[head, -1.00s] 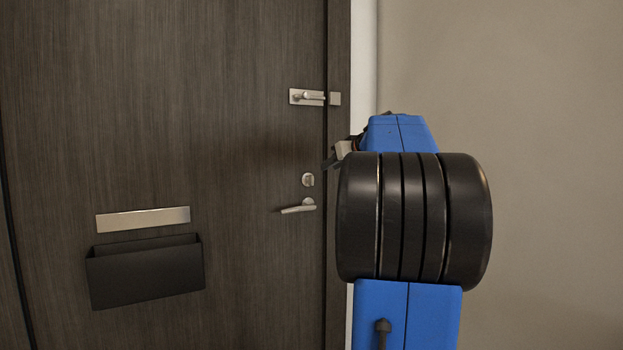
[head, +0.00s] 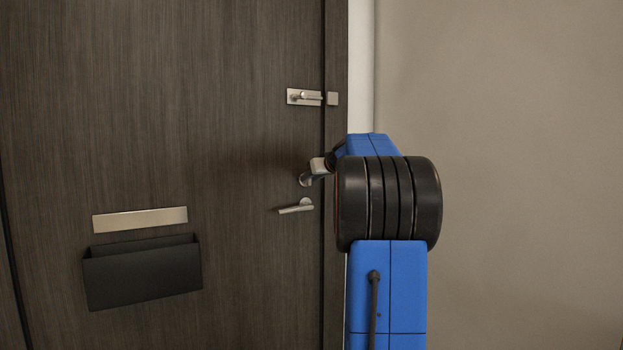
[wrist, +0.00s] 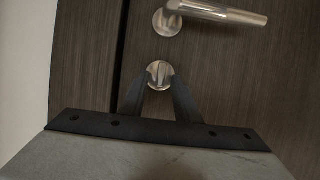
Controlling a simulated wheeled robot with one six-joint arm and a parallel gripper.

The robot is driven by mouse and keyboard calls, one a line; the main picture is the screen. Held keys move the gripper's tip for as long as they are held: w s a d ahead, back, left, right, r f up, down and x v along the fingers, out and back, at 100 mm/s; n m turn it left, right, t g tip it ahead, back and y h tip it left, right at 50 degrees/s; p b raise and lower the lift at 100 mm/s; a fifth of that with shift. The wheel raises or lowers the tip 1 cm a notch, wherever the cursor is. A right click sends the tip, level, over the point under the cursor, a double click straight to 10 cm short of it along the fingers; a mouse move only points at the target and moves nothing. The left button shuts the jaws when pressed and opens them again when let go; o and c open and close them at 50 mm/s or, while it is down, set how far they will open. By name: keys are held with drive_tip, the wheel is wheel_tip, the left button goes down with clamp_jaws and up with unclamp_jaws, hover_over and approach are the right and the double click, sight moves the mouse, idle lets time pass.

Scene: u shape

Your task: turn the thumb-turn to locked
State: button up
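The thumb-turn (wrist: 159,70) is a small round metal plate with a narrow raised piece. It sits on the dark wood door near its edge, between the fingertips in the wrist view. In the head view the thumb-turn (head: 304,182) is partly covered by my gripper (head: 312,175). My gripper (wrist: 160,78) points at the door, its two dark fingers apart, one tip on either side of the thumb-turn. A gap shows between the fingers; whether the tips touch the metal I cannot tell.
A lever handle (head: 297,207) is close below the thumb-turn in the head view; it shows above it in the wrist view (wrist: 217,12). A slide latch (head: 304,97) is higher up. A mail slot (head: 140,219) and dark bin (head: 143,272) are lower left.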

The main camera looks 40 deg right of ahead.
drive_tip(key=shift+c, duration=0.2)
clamp_jaws()
drive_tip(key=m+t+y, duration=0.1)
drive_tip(key=m+y, duration=0.1)
drive_tip(key=m, duration=0.2)
drive_tip(key=d+f+m+t+y, duration=0.1)
drive_tip(key=m+t+y, duration=0.1)
drive_tip(key=m, duration=0.2)
drive_tip(key=m+t+y, duration=0.1)
drive_tip(key=m+y, duration=0.1)
drive_tip(key=m, duration=0.3)
drive_tip(key=shift+s+d+f+t, duration=0.15)
drive_tip(key=shift+d+f+t, duration=0.2)
drive_tip(key=shift+f+t, duration=0.05)
idle(0.4)
drive_tip(key=shift+m, duration=0.3)
idle(0.3)
